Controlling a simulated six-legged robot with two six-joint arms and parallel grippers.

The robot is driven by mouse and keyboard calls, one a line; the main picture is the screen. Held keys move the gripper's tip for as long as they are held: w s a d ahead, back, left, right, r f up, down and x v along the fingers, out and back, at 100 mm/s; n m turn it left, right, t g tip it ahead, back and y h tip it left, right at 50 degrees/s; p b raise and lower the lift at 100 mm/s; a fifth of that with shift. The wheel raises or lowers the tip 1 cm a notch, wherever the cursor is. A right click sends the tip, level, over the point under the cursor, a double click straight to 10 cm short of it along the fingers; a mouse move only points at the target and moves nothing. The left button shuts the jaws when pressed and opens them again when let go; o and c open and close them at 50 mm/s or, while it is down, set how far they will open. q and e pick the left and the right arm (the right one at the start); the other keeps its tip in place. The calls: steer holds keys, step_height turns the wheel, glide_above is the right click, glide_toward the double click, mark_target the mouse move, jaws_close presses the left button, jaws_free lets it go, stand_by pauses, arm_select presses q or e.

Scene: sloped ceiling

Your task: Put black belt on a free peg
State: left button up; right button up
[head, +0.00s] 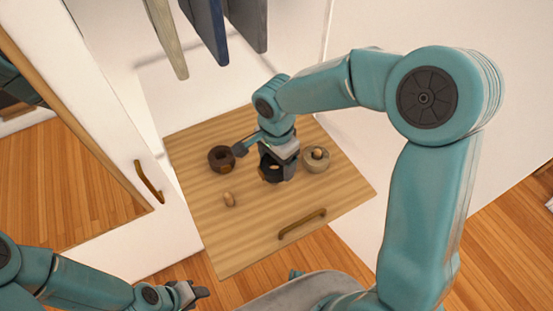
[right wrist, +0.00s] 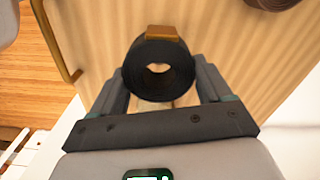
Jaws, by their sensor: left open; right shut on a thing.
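The rolled black belt (head: 267,173) is at the wooden panel, between a brown rolled belt (head: 217,166) on its left and a tan rolled belt (head: 316,165) on its right. My right gripper (head: 277,163) is shut on the black belt. The right wrist view shows its fingers (right wrist: 160,78) on both sides of the black roll (right wrist: 157,88), with its gold-brown buckle at the top. A bare wooden peg (head: 229,199) stands at lower left. A wooden tip shows in the tan roll. I cannot tell whether a peg is inside the black roll. My left gripper (head: 188,293) is open and empty.
The light wooden panel (head: 320,200) has a bar handle (head: 302,224) near its lower edge. Garments (head: 205,30) hang above it. A white door with a mirror (head: 75,185) and handle (head: 149,181) stands at left. A white wall is at right.

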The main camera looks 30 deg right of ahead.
mark_target(277, 172)
steer(key=shift+f+b, duration=2.25)
steer(key=shift+f, duration=0.3)
steer(key=o, duration=1.1)
step_height(277, 172, up, 16)
steer(key=p, duration=0.3)
steer(key=shift+r, duration=0.2)
steer(key=shift+s, duration=0.1)
